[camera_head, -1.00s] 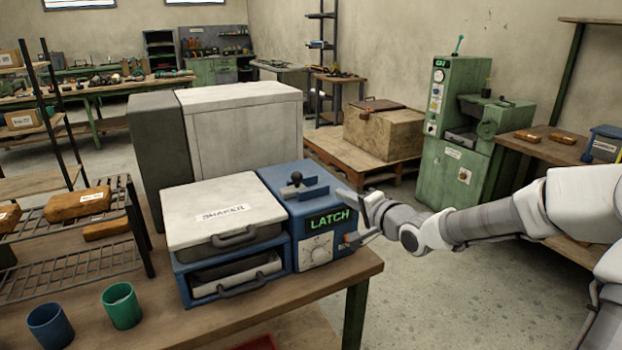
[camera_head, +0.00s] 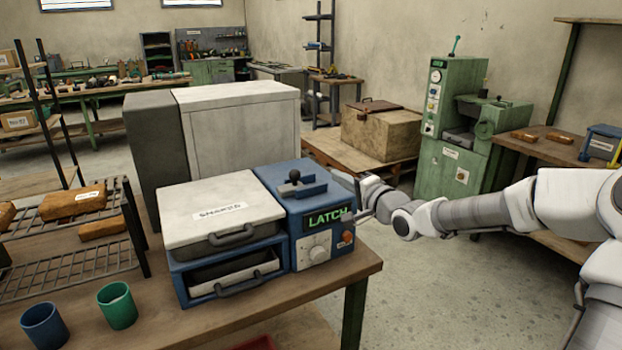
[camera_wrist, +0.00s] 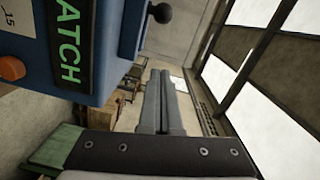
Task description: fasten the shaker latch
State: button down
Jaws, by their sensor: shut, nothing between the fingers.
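The shaker (camera_head: 222,212) is a blue machine with a white lid, standing on the wooden bench. Its blue control box (camera_head: 320,232) on the right carries a green LATCH display (camera_head: 327,219), a dial and an orange button. The latch, a dark knob on a blue slide plate (camera_head: 303,189), is on top of the box; the knob also shows in the wrist view (camera_wrist: 160,12). My gripper (camera_head: 338,178) is shut and empty, beside the right side of the box; its fingers show in the wrist view (camera_wrist: 158,90). The head view does not show clearly whether it touches the box.
A wire rack (camera_head: 75,245) with brown blocks stands left of the shaker. A blue cup (camera_head: 45,326) and a green cup (camera_head: 117,305) stand near the bench's front. A grey cabinet (camera_head: 240,130) is behind. Open floor lies right of the bench (camera_head: 352,275).

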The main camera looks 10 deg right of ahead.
aim_at(311, 186)
jog(key=b+x, duration=0.1)
jog(key=x, duration=0.5)
jog(key=shift+f, duration=0.1)
jog(key=a, duration=0.1)
jog(key=a+b, duration=0.1)
jog(key=a, duration=0.1)
jog(key=shift+s+a+f+b, duration=0.1)
jog(key=shift+s+f+b, duration=0.05)
jog(key=shift+f+b, duration=0.15)
jog(key=shift+a, duration=0.4)
jog(key=shift+s+a+b, duration=0.15)
jog(key=shift+s+a, duration=0.1)
jog(key=shift+a, duration=0.5)
jog(key=shift+s+a+b, duration=0.2)
jog(key=shift+s+a, duration=0.05)
jog(key=shift+a, duration=0.45)
jog(key=shift+s+a+b, duration=0.15)
jog(key=shift+s+a, duration=0.1)
jog(key=shift+a, duration=0.5)
